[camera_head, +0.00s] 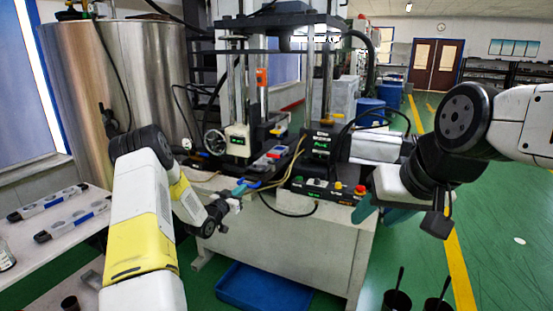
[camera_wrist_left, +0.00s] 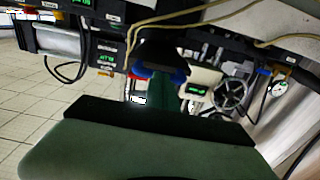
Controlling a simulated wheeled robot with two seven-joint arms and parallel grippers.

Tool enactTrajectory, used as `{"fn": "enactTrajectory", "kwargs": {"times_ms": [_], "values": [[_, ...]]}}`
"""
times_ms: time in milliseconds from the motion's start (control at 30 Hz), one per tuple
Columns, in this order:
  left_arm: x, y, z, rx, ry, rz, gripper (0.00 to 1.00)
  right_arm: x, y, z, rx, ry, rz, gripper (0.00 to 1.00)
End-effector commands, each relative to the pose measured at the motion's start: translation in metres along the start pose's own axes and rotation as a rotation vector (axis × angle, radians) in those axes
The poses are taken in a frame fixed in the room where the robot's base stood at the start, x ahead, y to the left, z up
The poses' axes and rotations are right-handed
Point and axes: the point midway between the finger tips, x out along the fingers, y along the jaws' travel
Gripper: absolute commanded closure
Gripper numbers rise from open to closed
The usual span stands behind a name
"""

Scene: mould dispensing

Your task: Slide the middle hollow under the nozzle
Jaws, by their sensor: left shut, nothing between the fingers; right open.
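The machine (camera_head: 290,115) stands in the middle of the head view, with upright rods and an orange part on one of them. Below it, a small piece with blue, white and red parts (camera_head: 268,161) lies on the bench; I cannot make out its hollows or the nozzle tip. My left gripper (camera_head: 241,189) is shut and empty at the bench's near left edge, just short of that piece.
Two pale bars with round hollows (camera_head: 72,220) lie on the white table at left. A control box with buttons (camera_head: 325,187) sits on the bench's front edge, with loose cables nearby. A blue tray (camera_head: 262,290) is on the floor. Black pots (camera_head: 397,301) stand at bottom right.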

Motion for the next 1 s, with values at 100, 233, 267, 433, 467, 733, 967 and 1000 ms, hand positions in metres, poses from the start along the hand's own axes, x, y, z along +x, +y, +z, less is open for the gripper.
{"fn": "enactTrajectory", "kwargs": {"times_ms": [100,233,267,433,467,733,967,1000], "values": [[0.005,0.000,-0.001,0.001,0.002,0.001,1.00,0.000,0.000,0.000,0.000,0.000,0.000,0.51],[0.014,0.001,-0.001,0.002,0.003,0.001,1.00,0.000,0.000,0.000,0.000,0.000,0.000,0.51],[0.016,0.001,-0.001,0.002,0.003,0.002,1.00,0.000,0.000,0.000,0.000,0.000,0.000,0.51],[0.028,0.001,-0.001,0.000,0.003,0.001,1.00,0.000,0.000,0.000,0.000,0.000,0.000,0.51],[0.030,0.001,-0.001,0.000,0.003,0.001,1.00,0.000,0.000,0.000,0.000,0.000,0.000,0.51],[0.049,0.001,-0.001,0.000,0.003,0.001,1.00,0.000,0.000,0.000,0.000,0.000,0.000,0.51],[0.059,0.000,-0.001,0.000,0.001,0.001,1.00,0.000,0.000,0.000,0.000,0.000,0.000,0.51],[0.059,0.000,-0.001,0.000,0.001,0.001,1.00,0.000,0.000,0.000,0.000,0.000,0.000,0.51]]}}
